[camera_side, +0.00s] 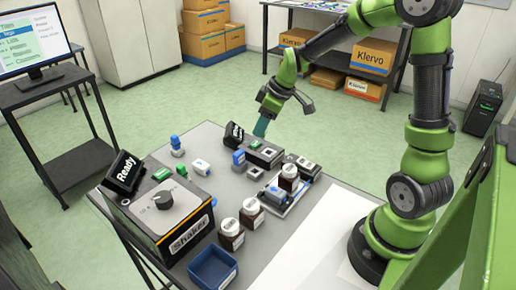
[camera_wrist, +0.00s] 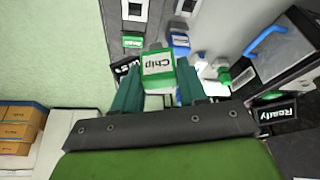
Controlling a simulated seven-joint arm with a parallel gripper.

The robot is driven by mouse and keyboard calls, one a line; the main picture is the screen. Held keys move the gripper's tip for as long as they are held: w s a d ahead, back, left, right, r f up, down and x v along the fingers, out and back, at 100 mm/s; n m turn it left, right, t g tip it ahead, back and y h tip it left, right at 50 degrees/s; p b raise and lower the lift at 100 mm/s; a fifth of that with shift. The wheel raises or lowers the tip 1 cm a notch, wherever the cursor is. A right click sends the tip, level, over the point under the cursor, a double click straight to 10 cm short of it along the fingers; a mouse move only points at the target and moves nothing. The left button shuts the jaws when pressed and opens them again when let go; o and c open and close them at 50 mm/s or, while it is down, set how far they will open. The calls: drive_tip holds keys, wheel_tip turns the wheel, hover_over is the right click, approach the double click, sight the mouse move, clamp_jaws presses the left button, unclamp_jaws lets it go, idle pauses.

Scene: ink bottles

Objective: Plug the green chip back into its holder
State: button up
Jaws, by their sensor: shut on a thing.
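The green chip (camera_wrist: 158,68) has a white label reading "Chip", upside down in the wrist view. My gripper (camera_wrist: 158,84) has teal fingers, one on each side of the chip, and is shut on it. In the side view my gripper (camera_side: 261,130) points down over the dark holder block (camera_side: 265,155), which has a pale square socket. In the wrist view a dark holder strip (camera_wrist: 131,26) with a white-rimmed square and a green label lies beyond the chip. The chip's lower end is hidden, so I cannot tell whether it touches the holder.
A blue chip (camera_wrist: 180,42) stands beside the green one. A black sign (camera_side: 234,133) stands behind the holder. The shaker (camera_side: 165,210) with its "Ready" sign, brown bottles (camera_side: 231,234) and a blue bin (camera_side: 213,268) are nearer the camera.

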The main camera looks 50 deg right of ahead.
drive_tip(key=shift+s+a+f+n+g+y, duration=0.2)
drive_tip(key=shift+a+f+n+g+y, duration=0.45)
drive_tip(key=shift+f+n, duration=1.15)
drive_tip(key=shift+s+a+f+n+g+y, duration=0.3)
drive_tip(key=shift+a+f+n+g, duration=0.65)
drive_tip(key=shift+n, duration=1.85)
drive_tip(key=shift+s+a+f+n+g+y, duration=0.15)
drive_tip(key=shift+a+f+n+g+y, duration=0.7)
drive_tip(key=shift+n, duration=1.45)
drive_tip(key=shift+a+f+t+h, duration=0.2)
drive_tip(key=shift+f+t+h, duration=0.15)
drive_tip(key=shift+f, duration=0.6)
drive_tip(key=o, duration=1.5)
wheel_tip(320, 180, up, 7)
